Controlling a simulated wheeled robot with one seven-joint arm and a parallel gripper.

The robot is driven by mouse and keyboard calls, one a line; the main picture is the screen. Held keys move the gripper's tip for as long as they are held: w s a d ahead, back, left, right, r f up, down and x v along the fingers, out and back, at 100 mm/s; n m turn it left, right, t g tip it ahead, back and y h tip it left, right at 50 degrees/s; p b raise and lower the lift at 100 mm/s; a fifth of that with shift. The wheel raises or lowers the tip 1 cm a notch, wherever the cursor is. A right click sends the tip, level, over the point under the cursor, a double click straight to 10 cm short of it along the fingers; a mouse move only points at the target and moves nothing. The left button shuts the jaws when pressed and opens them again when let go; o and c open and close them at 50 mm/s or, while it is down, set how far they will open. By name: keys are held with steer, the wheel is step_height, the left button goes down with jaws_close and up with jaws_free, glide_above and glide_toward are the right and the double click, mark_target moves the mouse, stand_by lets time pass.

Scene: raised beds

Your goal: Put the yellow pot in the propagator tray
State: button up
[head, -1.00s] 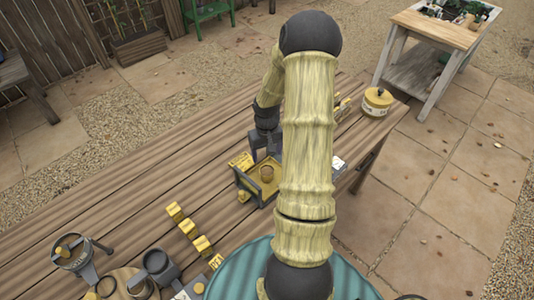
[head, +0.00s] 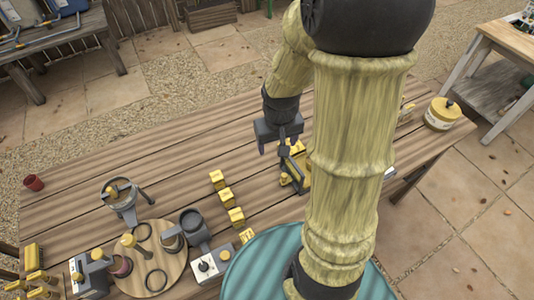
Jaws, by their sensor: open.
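A round yellow pot with a dark-knobbed lid (head: 443,113) stands at the right end of the wooden table, apart from my gripper. It is the likeliest yellow pot I can see. My gripper (head: 275,149) is open and points down over the middle of the table, just left of my pale arm. Beside and below it is a dark-edged yellow item (head: 297,172), partly hidden by my gripper and arm. I cannot tell whether it is the propagator tray, and no other tray is clear.
Several yellow blocks (head: 227,197) lie in a row on the table (head: 165,165). A round board (head: 165,278) with rings, a grey cup (head: 193,221) and a tripod stand (head: 122,198) are at front left. The table's back left is clear.

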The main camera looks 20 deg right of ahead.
steer(key=s+a+r, duration=0.3)
steer(key=s+a, duration=0.2)
steer(key=shift+n+t+y, duration=0.3)
steer(key=shift+t, duration=0.1)
stand_by(0.6)
